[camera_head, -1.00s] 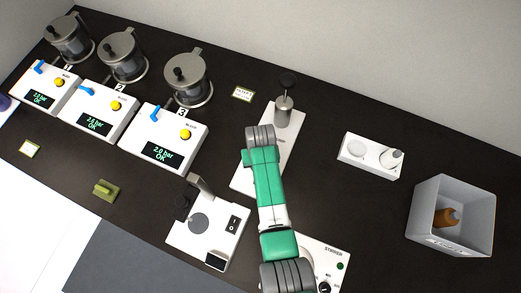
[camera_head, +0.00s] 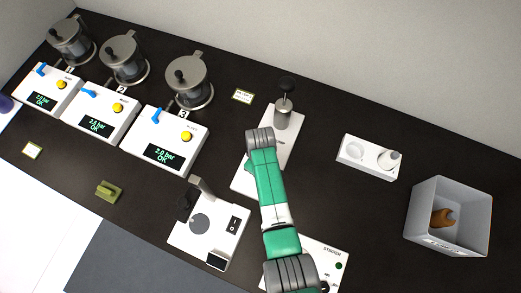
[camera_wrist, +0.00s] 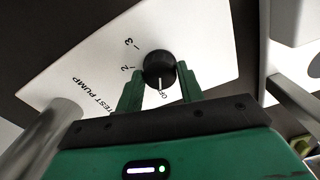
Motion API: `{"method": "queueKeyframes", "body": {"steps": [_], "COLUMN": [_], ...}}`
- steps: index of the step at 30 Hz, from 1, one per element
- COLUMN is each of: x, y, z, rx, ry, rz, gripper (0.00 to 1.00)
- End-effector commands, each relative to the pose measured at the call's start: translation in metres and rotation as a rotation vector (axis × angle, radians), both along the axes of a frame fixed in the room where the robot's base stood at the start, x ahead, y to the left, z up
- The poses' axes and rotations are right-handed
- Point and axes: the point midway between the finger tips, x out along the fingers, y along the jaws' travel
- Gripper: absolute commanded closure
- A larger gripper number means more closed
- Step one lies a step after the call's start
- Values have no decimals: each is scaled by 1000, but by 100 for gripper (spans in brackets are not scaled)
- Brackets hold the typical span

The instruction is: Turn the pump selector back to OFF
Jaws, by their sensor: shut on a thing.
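The pump selector is a round black knob (camera_wrist: 159,67) on the white test pump panel (camera_wrist: 95,70), with "2", "3" and "OFF" printed around it. A white pointer line on the knob faces the OFF mark. My gripper (camera_wrist: 160,88) is shut on the knob, one green finger on each side. In the head view the white panel (camera_head: 246,181) shows partly under my arm, which hides the knob and the fingertips. The metal pump cylinder with its black top (camera_head: 283,114) stands at the panel's far end.
A white scale-like device (camera_head: 213,245) and the stirrer (camera_head: 330,258) stand close to my arm. Three pressure units with metal vessels line the left. A white holder (camera_head: 358,166) and a grey bin (camera_head: 424,236) with an orange-brown item stand right.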

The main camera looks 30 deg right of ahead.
Motion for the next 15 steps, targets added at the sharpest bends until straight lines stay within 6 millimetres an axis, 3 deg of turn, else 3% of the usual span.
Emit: {"method": "queueKeyframes", "body": {"steps": [15], "x": [1], "y": [0], "z": [1], "rx": [0], "ry": [-1], "rz": [62], "gripper": [85]}}
